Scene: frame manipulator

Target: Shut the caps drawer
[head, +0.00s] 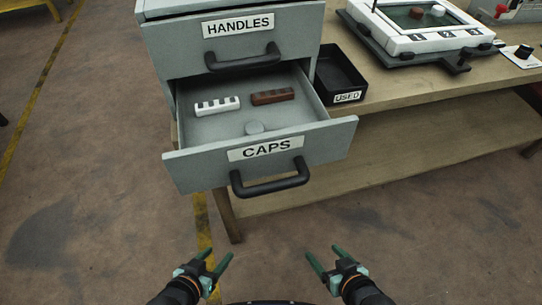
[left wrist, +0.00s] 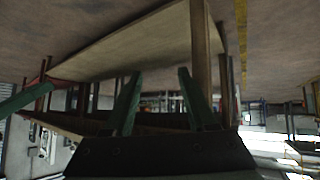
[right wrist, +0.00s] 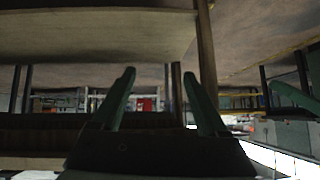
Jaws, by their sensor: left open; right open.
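The caps drawer (head: 205,166) is the lower drawer of a grey cabinet and stands pulled out toward me. Its front has a CAPS label (head: 266,148) and a black bar handle (head: 270,186). My left gripper (head: 216,258) is open and empty, below and to the left of the handle in the picture. My right gripper (head: 323,257) is open and empty, below and to the right. Both are apart from the drawer. The wrist views show open green fingers with nothing between them.
The HANDLES drawer (head: 296,42) above is closed or nearly so. A black USED tray (head: 349,97), a white framed device (head: 432,40) and a small white plate (head: 520,56) rest on the wooden bench (head: 393,97). The floor in front of the drawer is clear.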

